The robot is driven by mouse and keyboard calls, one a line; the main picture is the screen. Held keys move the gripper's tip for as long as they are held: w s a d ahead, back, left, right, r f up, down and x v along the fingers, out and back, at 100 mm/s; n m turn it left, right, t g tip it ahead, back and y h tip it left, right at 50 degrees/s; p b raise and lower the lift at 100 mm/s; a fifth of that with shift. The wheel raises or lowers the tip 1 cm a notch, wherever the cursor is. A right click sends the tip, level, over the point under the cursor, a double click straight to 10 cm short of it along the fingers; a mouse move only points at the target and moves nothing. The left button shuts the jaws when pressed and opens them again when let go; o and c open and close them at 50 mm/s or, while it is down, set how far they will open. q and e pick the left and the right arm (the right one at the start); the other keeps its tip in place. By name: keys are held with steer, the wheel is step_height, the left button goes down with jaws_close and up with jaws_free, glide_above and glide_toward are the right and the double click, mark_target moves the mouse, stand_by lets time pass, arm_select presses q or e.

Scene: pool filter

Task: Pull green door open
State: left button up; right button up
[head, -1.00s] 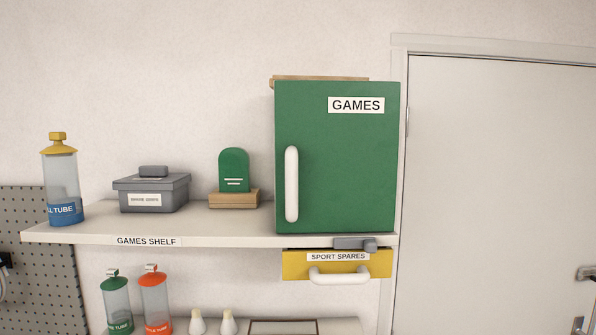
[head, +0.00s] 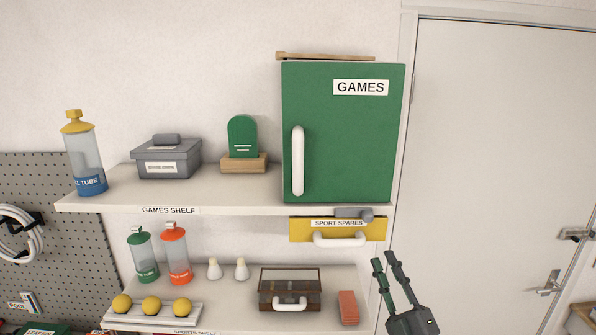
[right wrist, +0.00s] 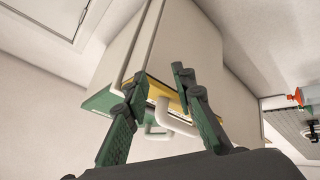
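The green door (head: 345,140), labelled GAMES, is shut on its cabinet at the right end of the upper shelf. Its white vertical handle (head: 298,160) is near the door's left edge. My right gripper (head: 384,258) is open and empty, below and right of the cabinet, apart from the door. In the right wrist view my right gripper (right wrist: 158,88) points up toward the cabinet's underside, with the door's green edge (right wrist: 100,101) showing at the left. My left gripper is not in view.
Below the cabinet is a yellow SPORT SPARES drawer (head: 306,229) with a white handle (head: 340,240) and a grey latch (head: 353,213). The games shelf (head: 240,198) holds a grey box (head: 166,158) and a tube (head: 84,155). A white room door (head: 490,150) stands at right.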

steer(key=s+a+r+n+y, duration=0.45)
steer(key=s+r, duration=0.25)
steer(key=r, duration=0.4)
steer(key=s+a+r+n+g+y+p, duration=0.1)
steer(key=s+a+r+n+g+y, duration=0.35)
steer(key=a+n+g, duration=0.6)
steer(key=s+a+r+n+g+y, duration=0.3)
steer(key=s+a+n+g+y, duration=0.35)
steer(key=n, duration=0.65)
steer(key=m+t+h, duration=0.2)
steer(key=t+h, duration=0.7)
steer(key=h, duration=0.4)
glide_toward(301, 163)
steer(key=x, duration=0.4)
steer(key=p+x, duration=0.3)
steer(key=x, duration=0.3)
steer(key=shift+w+a+f, duration=0.15)
steer(key=shift+w+a, duration=0.15)
steer(key=shift+w, duration=0.25)
